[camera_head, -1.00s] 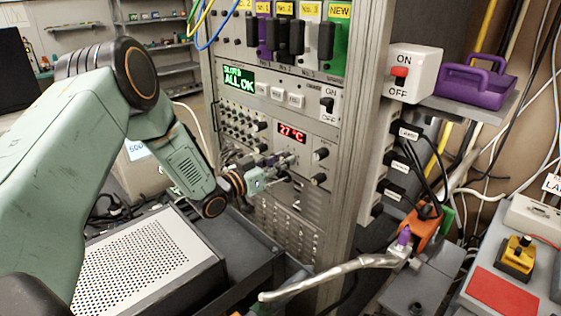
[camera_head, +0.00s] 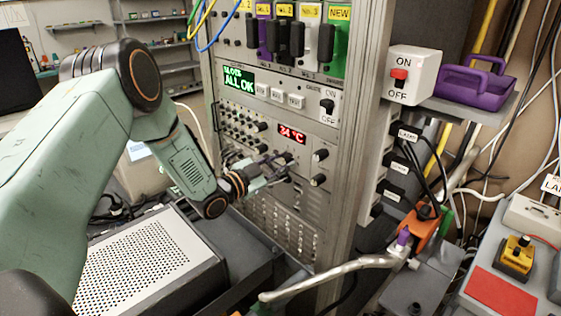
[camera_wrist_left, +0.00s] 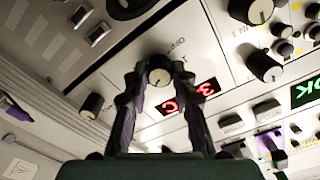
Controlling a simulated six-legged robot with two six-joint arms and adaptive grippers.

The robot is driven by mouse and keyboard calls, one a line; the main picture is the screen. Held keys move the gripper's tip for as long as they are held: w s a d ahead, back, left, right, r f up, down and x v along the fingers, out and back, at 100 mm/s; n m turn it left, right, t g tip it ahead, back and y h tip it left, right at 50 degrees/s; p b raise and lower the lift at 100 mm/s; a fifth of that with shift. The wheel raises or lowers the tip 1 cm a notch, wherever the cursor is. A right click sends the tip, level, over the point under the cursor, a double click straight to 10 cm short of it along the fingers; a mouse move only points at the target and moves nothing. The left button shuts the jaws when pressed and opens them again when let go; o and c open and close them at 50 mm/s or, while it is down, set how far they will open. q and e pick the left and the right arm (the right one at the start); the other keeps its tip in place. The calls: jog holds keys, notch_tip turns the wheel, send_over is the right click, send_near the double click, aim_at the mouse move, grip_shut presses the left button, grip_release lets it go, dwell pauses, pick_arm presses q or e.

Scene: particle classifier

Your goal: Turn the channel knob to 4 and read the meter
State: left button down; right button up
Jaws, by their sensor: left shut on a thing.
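The red meter display (camera_head: 291,134) on the rack panel reads 34 °C. In the left wrist view the display (camera_wrist_left: 205,88) is upside down and partly hidden by a finger. My left gripper (camera_head: 285,166) reaches the panel just below the display. In the left wrist view my left gripper (camera_wrist_left: 160,75) is shut on a black round knob (camera_wrist_left: 158,78) with a pale face. The knob's pointer and its channel mark are too small to read.
Two black knobs (camera_head: 320,155) sit right of the display. Above are a green ALL OK screen (camera_head: 239,80) and an ON/OFF switch (camera_head: 328,104). A perforated metal box (camera_head: 140,262) stands below my left arm.

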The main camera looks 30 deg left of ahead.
pick_arm(q)
jog(key=shift+m, duration=0.7)
jog(key=c, duration=1.1)
grip_release()
jog(key=shift+w, duration=0.15)
jog(key=shift+v, duration=6.15)
jog(key=shift+r, duration=0.1)
jog(key=shift+d, duration=0.15)
